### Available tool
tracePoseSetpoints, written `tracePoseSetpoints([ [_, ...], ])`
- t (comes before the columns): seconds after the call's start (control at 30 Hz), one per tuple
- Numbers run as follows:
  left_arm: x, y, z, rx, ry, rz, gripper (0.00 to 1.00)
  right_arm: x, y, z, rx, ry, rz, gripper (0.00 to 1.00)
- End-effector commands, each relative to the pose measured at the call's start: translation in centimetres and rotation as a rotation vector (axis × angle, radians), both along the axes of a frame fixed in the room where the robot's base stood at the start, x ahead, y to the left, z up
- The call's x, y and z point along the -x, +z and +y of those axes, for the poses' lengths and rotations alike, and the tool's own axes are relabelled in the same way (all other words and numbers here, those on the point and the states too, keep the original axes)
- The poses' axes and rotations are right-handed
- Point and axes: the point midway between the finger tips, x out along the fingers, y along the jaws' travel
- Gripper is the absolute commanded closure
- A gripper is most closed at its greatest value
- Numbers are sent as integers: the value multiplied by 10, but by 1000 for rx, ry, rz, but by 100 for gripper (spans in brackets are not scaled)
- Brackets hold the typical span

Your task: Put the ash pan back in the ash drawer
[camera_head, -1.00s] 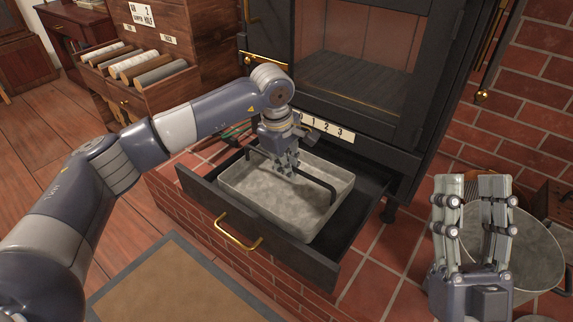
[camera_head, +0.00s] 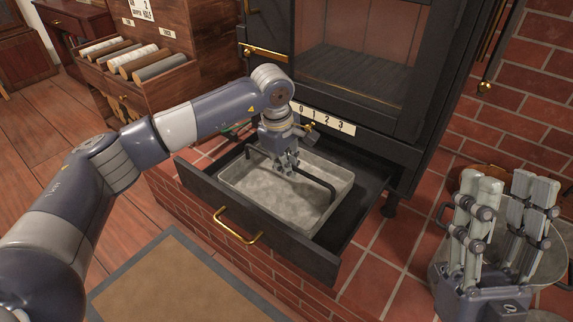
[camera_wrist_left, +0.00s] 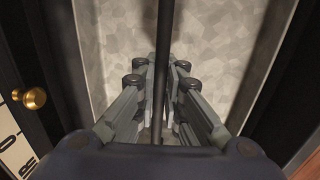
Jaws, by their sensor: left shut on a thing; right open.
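The ash pan (camera_head: 262,190) is a grey rectangular metal tray with a black bar handle (camera_head: 318,184) across its top. It sits inside the open black ash drawer (camera_head: 300,251), with some bare drawer floor showing to its right. My left gripper (camera_head: 286,168) is over the middle of the pan, shut on the handle. In the left wrist view the handle (camera_wrist_left: 163,60) runs between the fingers, above the pan's mottled floor (camera_wrist_left: 215,35). Whether the pan rests fully on the drawer bottom is hard to tell. My right gripper (camera_head: 502,222) is open and empty at the lower right.
The drawer's front has a brass handle (camera_head: 238,226). The black stove (camera_head: 350,75) stands behind, with a number strip (camera_head: 325,119). A metal bucket (camera_head: 545,262) is behind my right gripper. A log box (camera_head: 150,72) stands at the left, and a mat (camera_head: 175,280) lies in front.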

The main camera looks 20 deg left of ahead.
Motion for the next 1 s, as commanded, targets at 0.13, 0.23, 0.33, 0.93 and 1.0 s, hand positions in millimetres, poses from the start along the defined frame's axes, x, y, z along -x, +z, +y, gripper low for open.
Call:
tracePoseSetpoints([
  [0.13, -1, 2, 0, 3, 0, -4, 82, 0, 0, 0, 0, 0, 0, 59],
  [0.23, -1, 2, 0, 2, 0, -3, 67, 0, 0, 0, 0, 0, -1, 59],
  [0.33, 0, 1, 0, 1, 0, -3, 67, 0, 0, 0, 0, 0, -1, 59],
  [0.93, 10, 65, 4, 1, -1, -5, 67, -1, -1, 0, 0, 0, 3, 59],
  [1.0, 13, 79, 5, 2, -1, -5, 67, -1, -1, 0, 0, 0, 3, 59],
])
